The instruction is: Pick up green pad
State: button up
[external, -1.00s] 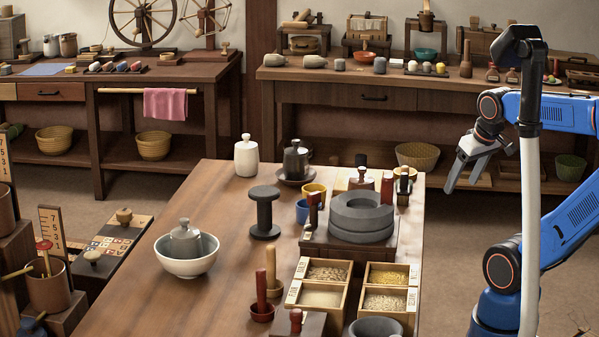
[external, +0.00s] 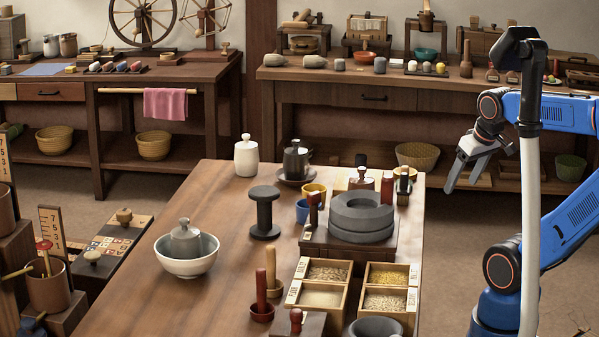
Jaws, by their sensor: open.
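I cannot make out a green pad for certain in the external view. My gripper (external: 463,184) is open and empty. It hangs in the air at the right, beyond the right edge of the near wooden table (external: 225,215), with its fingers pointing down and left. It touches nothing that I can see.
The near table holds a dark quern (external: 361,217), a grain box (external: 325,298), a white bowl (external: 186,267), a dark spool (external: 265,212) and a white jar (external: 246,156). The back bench (external: 330,93) carries small stones and bowls. The table's left part is mostly clear.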

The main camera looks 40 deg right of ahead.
jog(key=w+a+r+n+g, duration=0.2)
jog(key=w+a+r+n, duration=0.2)
jog(key=a+r+n, duration=0.4)
jog(key=w+a+r+n+g, duration=0.3)
jog(key=w+a+r+n, duration=0.3)
jog(key=r+n, duration=0.45)
jog(key=shift+m, duration=0.25)
jog(key=f, duration=0.4)
jog(key=s+f, duration=0.1)
jog(key=f, duration=0.6)
jog(key=shift+s+a+f, duration=0.2)
jog(key=shift+a+f, duration=0.1)
jog(key=shift+s+d+f, duration=0.1)
jog(key=shift+f, duration=1.3)
jog(key=shift+d+f, duration=0.1)
jog(key=shift+f, duration=1.25)
jog(key=shift+c, duration=0.4)
jog(key=c, duration=1.1)
